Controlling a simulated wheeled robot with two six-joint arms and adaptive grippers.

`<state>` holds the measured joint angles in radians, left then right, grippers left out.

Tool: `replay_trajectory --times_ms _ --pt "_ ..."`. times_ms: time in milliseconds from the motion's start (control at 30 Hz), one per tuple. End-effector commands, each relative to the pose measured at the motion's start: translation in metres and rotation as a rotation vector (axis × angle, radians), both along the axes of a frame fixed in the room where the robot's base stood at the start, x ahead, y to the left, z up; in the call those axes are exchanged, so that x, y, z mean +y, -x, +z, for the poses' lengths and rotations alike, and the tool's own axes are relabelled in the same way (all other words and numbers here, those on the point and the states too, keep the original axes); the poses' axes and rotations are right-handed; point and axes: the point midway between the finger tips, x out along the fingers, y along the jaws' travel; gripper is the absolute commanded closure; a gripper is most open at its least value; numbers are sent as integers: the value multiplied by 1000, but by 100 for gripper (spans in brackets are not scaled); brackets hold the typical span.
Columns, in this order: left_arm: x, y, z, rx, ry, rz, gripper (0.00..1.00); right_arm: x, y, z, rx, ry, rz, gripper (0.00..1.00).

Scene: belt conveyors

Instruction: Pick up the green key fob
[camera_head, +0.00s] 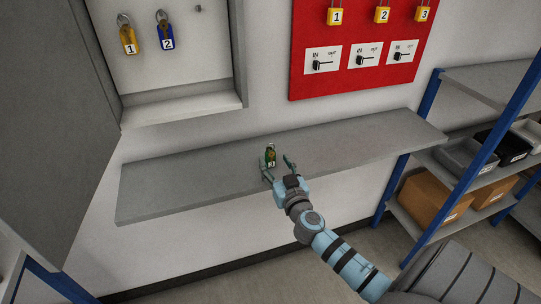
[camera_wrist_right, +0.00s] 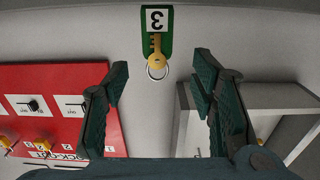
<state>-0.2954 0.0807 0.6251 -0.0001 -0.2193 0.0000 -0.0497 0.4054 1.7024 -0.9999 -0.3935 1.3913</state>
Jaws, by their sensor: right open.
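The green key fob (camera_head: 270,153) is on the long grey shelf (camera_head: 180,185). In the right wrist view the fob (camera_wrist_right: 158,20) shows a white label with an upside-down 3, a yellow key and a metal ring. My right gripper (camera_head: 278,167) is open at the fob, with its fingers apart on the near side of it. In the right wrist view the fob lies beyond the fingertips of the gripper (camera_wrist_right: 160,72), roughly centred between them, with nothing held. My left gripper is not in view.
An open cabinet (camera_head: 190,105) holds a yellow fob (camera_head: 128,40) and a blue fob (camera_head: 165,36) on hooks. A red board (camera_head: 296,75) with yellow padlocks hangs right. A blue-framed rack (camera_head: 415,160) with boxes stands by the shelf's right end. The shelf is otherwise bare.

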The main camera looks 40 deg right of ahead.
Motion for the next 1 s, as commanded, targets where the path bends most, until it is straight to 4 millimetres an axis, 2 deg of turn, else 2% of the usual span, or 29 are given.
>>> replay_trajectory --times_ms 333,567,667,900,1000 --pt "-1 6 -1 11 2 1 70 -22 -51 -7 2 -2 -1 48" --pt "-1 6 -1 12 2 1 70 -24 -56 -8 3 -1 1 48" --pt "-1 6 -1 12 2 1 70 -24 -56 -8 3 -1 1 61" --pt "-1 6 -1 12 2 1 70 -24 -56 -7 3 -1 0 99" --pt "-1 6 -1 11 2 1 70 -24 -56 -7 3 -1 0 99"
